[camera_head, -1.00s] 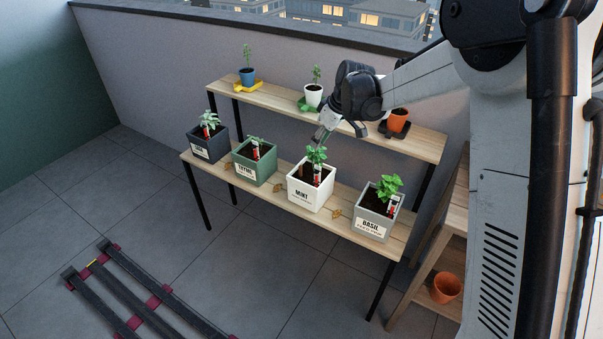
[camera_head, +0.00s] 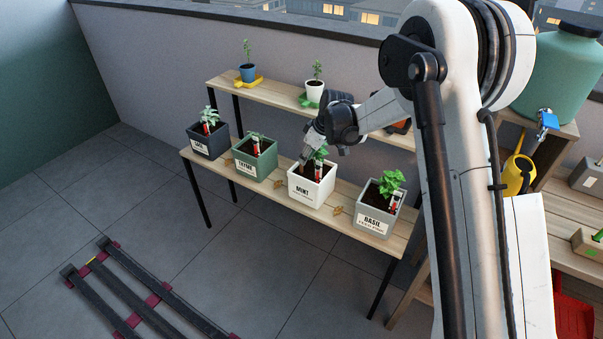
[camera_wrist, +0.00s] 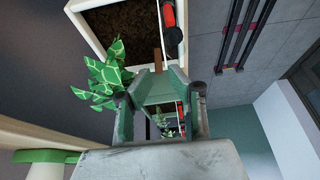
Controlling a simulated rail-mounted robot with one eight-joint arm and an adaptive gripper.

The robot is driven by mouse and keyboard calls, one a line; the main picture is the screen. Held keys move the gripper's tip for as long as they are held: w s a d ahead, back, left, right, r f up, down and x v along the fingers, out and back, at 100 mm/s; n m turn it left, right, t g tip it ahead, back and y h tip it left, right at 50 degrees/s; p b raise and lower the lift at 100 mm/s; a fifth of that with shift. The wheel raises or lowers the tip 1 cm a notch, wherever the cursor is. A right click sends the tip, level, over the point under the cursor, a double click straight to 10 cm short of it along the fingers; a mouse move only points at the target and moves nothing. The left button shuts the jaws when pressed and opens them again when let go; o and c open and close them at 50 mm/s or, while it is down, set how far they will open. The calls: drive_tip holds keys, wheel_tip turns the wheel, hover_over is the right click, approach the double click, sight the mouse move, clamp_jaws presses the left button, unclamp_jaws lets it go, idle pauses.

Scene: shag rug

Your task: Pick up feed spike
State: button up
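The white MINT planter (camera_head: 299,189) stands on the lower shelf, with a leafy plant and a red-and-white stick (camera_head: 318,172) in its soil. In the wrist view the red-and-white stick (camera_wrist: 169,14) is near the top. A short brown stick (camera_wrist: 157,60) shows just beyond my fingertips; I cannot tell which stick is the feed spike. My gripper (camera_head: 306,153) points down at the MINT planter, close above its soil. In the wrist view the fingers of my gripper (camera_wrist: 160,78) are apart, with nothing clearly held between them.
The mint leaves (camera_wrist: 106,72) are close beside my left finger in the wrist view. The green THYME planter (camera_head: 255,160) and grey BASIL planter (camera_head: 376,215) flank the MINT planter. The upper shelf (camera_head: 286,98) runs behind, with a small white pot (camera_head: 314,92) near my wrist.

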sight(301, 172)
drive_tip(key=b+x, duration=0.1)
drive_tip(key=x, duration=0.4)
drive_tip(key=shift+w, duration=0.15)
drive_tip(key=shift+c, duration=0.2)
clamp_jaws()
